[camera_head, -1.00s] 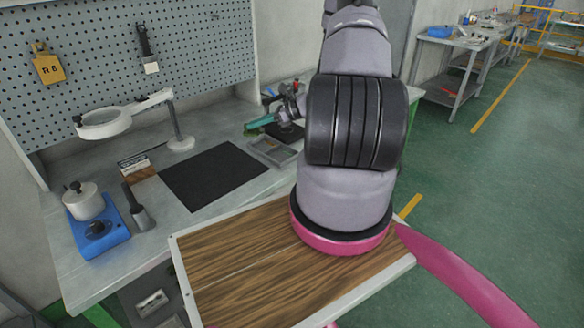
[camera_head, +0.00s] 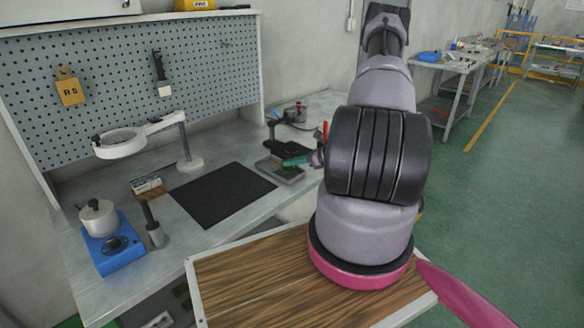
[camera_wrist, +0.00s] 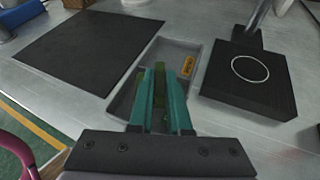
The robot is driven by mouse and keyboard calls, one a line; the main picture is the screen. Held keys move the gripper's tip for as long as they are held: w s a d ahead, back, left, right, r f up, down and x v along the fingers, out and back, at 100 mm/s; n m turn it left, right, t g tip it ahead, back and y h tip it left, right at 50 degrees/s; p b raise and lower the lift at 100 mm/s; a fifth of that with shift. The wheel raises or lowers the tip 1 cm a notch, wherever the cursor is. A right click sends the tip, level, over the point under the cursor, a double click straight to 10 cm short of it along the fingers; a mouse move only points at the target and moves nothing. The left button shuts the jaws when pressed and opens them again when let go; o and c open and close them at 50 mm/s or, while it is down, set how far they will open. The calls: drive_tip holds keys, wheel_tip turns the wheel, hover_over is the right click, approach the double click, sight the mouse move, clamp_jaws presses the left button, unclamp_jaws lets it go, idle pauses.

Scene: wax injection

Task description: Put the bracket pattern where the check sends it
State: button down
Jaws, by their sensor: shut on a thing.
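My gripper (camera_wrist: 161,100) has teal fingers shut on a narrow olive-green piece (camera_wrist: 160,84), which looks like the bracket pattern. Its shape is mostly hidden by the fingers. The gripper is over a shallow grey tray (camera_wrist: 125,103) in the wrist view, with the fingertips at or inside it; whether the piece touches the floor is unclear. An orange label (camera_wrist: 188,66) shows in the tray. In the head view my gripper (camera_head: 289,153) is at the grey tray (camera_head: 292,180), where some green shows, partly hidden by the arm.
A black mat (camera_head: 222,194) lies left of the tray, and a black block with a white ring (camera_wrist: 250,72) stands right of it. A magnifier lamp (camera_head: 120,143), a blue heater with a pot (camera_head: 112,245) and a pegboard (camera_head: 115,75) are further left. A wooden-topped surface (camera_head: 270,280) is in front.

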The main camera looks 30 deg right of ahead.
drive_tip(key=shift+f, duration=0.9)
drive_tip(key=c, duration=0.9)
unclamp_jaws()
drive_tip(key=shift+f, duration=0.1)
drive_tip(key=shift+o, duration=0.2)
